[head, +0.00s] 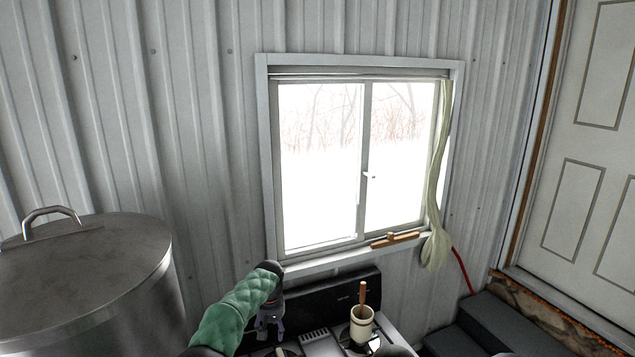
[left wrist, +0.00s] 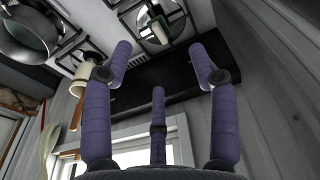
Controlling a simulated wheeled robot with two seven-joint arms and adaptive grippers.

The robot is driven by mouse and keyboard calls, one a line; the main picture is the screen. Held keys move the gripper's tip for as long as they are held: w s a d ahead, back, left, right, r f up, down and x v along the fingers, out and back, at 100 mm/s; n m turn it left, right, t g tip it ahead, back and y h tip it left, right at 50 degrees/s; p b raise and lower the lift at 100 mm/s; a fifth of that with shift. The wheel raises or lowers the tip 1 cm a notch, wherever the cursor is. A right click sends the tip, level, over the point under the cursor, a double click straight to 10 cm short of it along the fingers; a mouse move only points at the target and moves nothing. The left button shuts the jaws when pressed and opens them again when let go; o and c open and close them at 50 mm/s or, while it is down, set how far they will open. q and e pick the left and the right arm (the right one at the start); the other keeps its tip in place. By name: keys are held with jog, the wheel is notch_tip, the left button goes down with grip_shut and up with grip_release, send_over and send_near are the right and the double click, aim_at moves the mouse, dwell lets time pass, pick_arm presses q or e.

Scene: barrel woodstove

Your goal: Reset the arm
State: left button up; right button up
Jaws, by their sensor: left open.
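My left arm, in a green sleeve, reaches in from the bottom of the head view. Its left gripper (head: 268,330) hangs over the stove (head: 325,347) below the window, with its fingers pointing down. In the left wrist view the purple fingers (left wrist: 160,62) are spread apart with nothing between them. A light cup (head: 361,325) with a wooden handle sticking out stands on the stove to the right of the gripper, apart from it. The cup also shows in the left wrist view (left wrist: 86,78). My right gripper is not in view.
A large lidded metal drum (head: 85,270) stands at the left. A pot (left wrist: 32,32) sits on the stovetop in the left wrist view. The stove's dark back panel (head: 330,298) stands below the window (head: 350,165). Dark steps (head: 505,325) lead toward the door (head: 590,150) at right.

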pick_arm(q)
jog(key=s+d+f+m+g+h, duration=0.1)
jog(key=s+f+h, duration=0.1)
jog(key=s+f, duration=0.8)
jog(key=s+d+f+m+h, duration=0.1)
jog(key=s+f, duration=0.6)
jog(key=f, duration=0.7)
jog(key=s+f+n+h, duration=0.1)
jog(key=s+f+h, duration=0.15)
jog(key=s, duration=2.75)
notch_tip(320, 180, down, 34)
jog(key=w+d+m+b, duration=0.1)
jog(key=w+d+b, duration=0.1)
jog(key=b, duration=3.2)
jog(key=shift+r+y+b, duration=0.25)
jog(key=shift+y+b, duration=0.1)
jog(key=shift+y, duration=0.1)
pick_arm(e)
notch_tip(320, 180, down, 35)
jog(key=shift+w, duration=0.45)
pick_arm(q)
jog(key=shift+s+d, duration=0.1)
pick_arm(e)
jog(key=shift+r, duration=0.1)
